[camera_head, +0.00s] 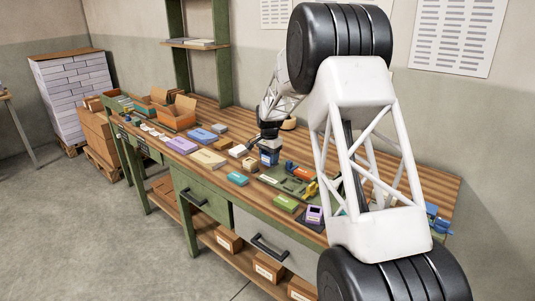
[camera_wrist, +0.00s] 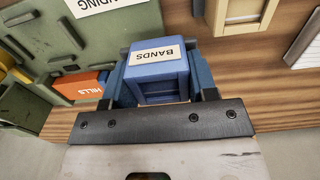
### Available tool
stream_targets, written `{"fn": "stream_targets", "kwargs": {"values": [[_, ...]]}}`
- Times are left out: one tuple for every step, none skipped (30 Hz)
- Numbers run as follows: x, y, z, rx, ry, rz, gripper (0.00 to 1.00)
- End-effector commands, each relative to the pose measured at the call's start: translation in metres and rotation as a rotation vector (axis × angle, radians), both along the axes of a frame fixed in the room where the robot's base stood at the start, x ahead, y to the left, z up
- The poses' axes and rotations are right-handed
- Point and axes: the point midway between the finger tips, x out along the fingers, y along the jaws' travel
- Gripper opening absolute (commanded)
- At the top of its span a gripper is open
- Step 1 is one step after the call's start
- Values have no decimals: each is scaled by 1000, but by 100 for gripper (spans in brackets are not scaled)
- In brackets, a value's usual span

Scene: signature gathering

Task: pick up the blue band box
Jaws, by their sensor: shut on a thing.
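The blue band box (camera_wrist: 157,88), labelled BANDS, sits between the two fingers of my gripper (camera_wrist: 160,68) in the wrist view. My gripper is shut on it, with a finger on either side. In the head view my gripper (camera_head: 268,143) reaches down over the workbench, with the blue box (camera_head: 269,158) at its tip. Whether the box touches the bench top or hangs just above it, I cannot tell.
A green board (camera_head: 285,183) with an orange block (camera_wrist: 86,84) lies close by. A small tan box (camera_head: 249,164) stands beside my gripper. A teal box (camera_head: 237,178), a green box (camera_head: 286,203) and a purple box (camera_head: 315,214) line the bench's front edge.

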Motion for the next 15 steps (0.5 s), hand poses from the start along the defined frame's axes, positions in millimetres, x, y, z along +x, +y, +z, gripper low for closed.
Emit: {"fn": "stream_targets", "kwargs": {"values": [[-8,-1,1,0,0,0,28],[-12,-1,1,-1,1,0,28],[-17,-1,2,0,0,0,28],[-20,-2,2,0,0,0,28],[-24,-2,3,0,-1,0,28],[-29,-2,3,1,-1,0,28],[-32,-2,3,0,0,0,28],[-35,-3,3,0,0,0,28],[-39,-3,4,0,0,0,28],[-41,-3,4,0,0,0,28],[-44,-3,4,0,0,0,28],[-47,-4,4,0,1,0,28],[-49,-4,4,0,1,0,28],[-51,-4,4,0,1,0,28],[-53,-4,4,-1,1,0,28]]}}
